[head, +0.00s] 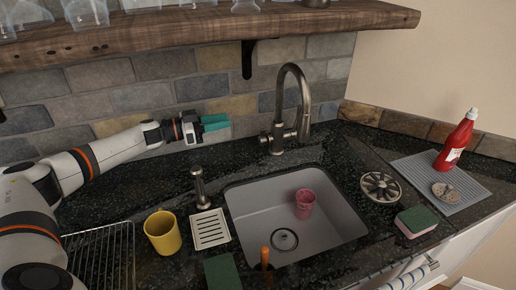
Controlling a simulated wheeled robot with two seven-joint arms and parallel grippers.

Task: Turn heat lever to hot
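The metal faucet (303,105) stands behind the sink, its spout curving up and over. Its small heat lever (265,137) sticks out on the left side of the faucet base. My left gripper (217,123), with teal fingers, is in front of the tiled wall, left of the lever and a little higher in the picture. A gap shows between the fingertips and the lever. The fingers overlap in this view, so I cannot tell how far apart they are. Nothing is seen between them. My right gripper is not in view.
The sink (250,205) holds a pink cup (305,203). A soap dispenser (200,188), yellow mug (162,232) and dish rack (98,255) stand left. A red bottle (457,140) and sponge (416,220) are right. A wooden shelf (200,35) hangs above.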

